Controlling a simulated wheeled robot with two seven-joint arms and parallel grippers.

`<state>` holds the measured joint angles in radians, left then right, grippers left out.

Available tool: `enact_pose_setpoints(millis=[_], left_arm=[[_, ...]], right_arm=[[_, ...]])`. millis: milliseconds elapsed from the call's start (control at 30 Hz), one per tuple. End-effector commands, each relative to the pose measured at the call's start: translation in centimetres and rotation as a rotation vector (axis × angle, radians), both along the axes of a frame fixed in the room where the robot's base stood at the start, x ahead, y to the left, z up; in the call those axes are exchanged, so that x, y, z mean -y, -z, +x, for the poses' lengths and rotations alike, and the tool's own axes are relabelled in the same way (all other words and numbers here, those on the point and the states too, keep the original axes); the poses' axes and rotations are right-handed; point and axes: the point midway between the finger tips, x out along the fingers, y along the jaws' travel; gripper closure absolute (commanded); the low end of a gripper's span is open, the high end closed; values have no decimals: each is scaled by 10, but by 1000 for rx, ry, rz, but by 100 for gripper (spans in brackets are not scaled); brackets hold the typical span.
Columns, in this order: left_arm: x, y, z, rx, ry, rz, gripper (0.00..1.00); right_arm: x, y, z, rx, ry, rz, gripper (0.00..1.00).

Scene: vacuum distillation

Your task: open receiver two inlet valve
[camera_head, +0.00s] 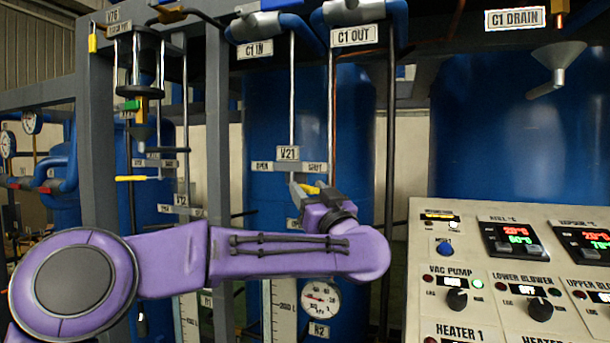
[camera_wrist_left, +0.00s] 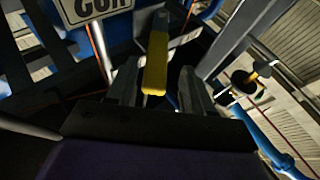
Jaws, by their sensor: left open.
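The valve labelled V21 (camera_head: 288,153) stands in front of a blue tank, with an OPEN plate (camera_head: 262,166) at left and a SHUT plate (camera_head: 314,168) at right. A yellow handle (camera_head: 310,188) shows just below the SHUT side, partly hidden by my gripper. My left gripper (camera_head: 306,187) is at this handle. In the left wrist view, the yellow handle (camera_wrist_left: 155,65) lies between the two grey fingers of the open gripper (camera_wrist_left: 158,72), with a gap at the right finger. Contact at the left finger cannot be told. My right gripper is out of view.
A control panel (camera_head: 480,270) with knobs and red and green displays fills the lower right. A grey upright post (camera_head: 95,120) and valve V2 (camera_head: 181,199) stand left. A round gauge (camera_head: 320,297) sits below my forearm. Vertical pipes (camera_head: 390,150) run right of the valve.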

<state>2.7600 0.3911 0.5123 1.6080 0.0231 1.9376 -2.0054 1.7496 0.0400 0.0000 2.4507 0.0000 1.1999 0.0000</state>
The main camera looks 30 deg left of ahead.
Motion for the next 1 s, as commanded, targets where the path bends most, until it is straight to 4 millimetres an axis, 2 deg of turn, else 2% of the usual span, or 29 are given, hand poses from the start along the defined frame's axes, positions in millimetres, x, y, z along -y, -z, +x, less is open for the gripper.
enact_pose_setpoints(millis=[33, 200, 467, 533, 633, 867, 1000], left_arm=[[-8, -6, 5, -2, -2, -3, 49], [-23, -11, 13, -1, -1, -1, 49], [-26, -10, 14, -1, -3, 2, 49], [-26, -10, 14, -1, -3, 2, 65], [-26, -10, 13, -2, -3, 1, 98], [-25, -10, 15, -3, 3, 2, 100], [-22, -12, 23, -5, 39, 2, 100]], right_arm=[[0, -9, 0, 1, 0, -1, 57], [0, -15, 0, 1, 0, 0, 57], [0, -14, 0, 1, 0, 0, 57], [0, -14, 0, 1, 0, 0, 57], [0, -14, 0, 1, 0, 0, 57], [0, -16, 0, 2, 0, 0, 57], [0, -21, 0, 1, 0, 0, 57]])
